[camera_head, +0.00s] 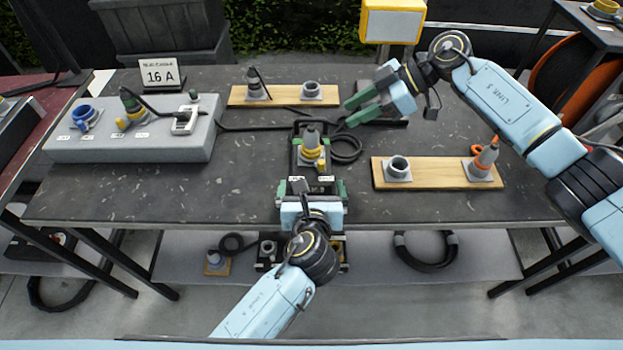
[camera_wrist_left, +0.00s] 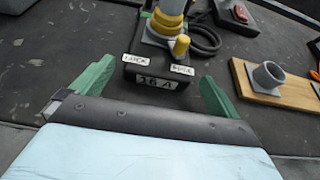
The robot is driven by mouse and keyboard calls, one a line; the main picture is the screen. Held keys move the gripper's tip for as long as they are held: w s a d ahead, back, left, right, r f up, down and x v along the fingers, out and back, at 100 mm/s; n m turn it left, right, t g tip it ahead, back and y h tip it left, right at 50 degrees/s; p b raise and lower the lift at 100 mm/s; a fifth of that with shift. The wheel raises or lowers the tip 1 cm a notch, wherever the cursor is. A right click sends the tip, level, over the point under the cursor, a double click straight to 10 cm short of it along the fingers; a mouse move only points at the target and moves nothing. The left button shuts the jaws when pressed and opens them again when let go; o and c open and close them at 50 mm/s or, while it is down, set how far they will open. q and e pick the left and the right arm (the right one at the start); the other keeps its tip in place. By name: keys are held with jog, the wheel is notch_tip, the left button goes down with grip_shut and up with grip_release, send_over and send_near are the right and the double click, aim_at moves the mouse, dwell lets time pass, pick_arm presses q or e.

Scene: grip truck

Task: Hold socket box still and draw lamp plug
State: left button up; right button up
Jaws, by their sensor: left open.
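The socket box (camera_head: 312,179) is a dark box at the table's front middle. It carries a grey and yellow plug (camera_head: 312,146), standing upright in it. In the left wrist view the box (camera_wrist_left: 157,78) shows labels and "16 A" on its near face, with the yellow part of the plug (camera_wrist_left: 165,20) above. My left gripper (camera_head: 312,190) is at the box's near end. Its green fingers (camera_wrist_left: 155,85) are apart, one on each side of the box; contact cannot be told. My right gripper (camera_head: 355,103) is above the table behind and right of the box, with green fingers apart and nothing between them.
Wooden boards with sockets and plugs lie at the back (camera_head: 292,104) and right (camera_head: 375,172). A grey block (camera_head: 75,152) with fittings and a "16 A" sign (camera_head: 161,77) are at the left. Black cable (camera_head: 345,150) coils right of the box. The table's left front is clear.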

aim_at(318, 134)
pick_arm(q)
jog(key=shift+x, duration=2)
jog(key=c, duration=1.4)
jog(key=shift+c, duration=0.3)
pick_arm(e)
jog(key=o, duration=0.4)
jog(key=shift+s+f, duration=0.15)
jog(key=shift+f, duration=0.15)
notch_tip(318, 134, down, 3)
jog(key=s+d+m+t+y, duration=0.1)
jog(key=s+m+t+y, duration=0.2)
jog(key=shift+w+x, duration=0.15)
jog(key=shift+x, duration=1.75)
jog(key=shift+w+x, duration=0.15)
jog(key=shift+x, duration=1.75)
jog(key=shift+w+x, duration=0.2)
jog(key=shift+x, duration=1.75)
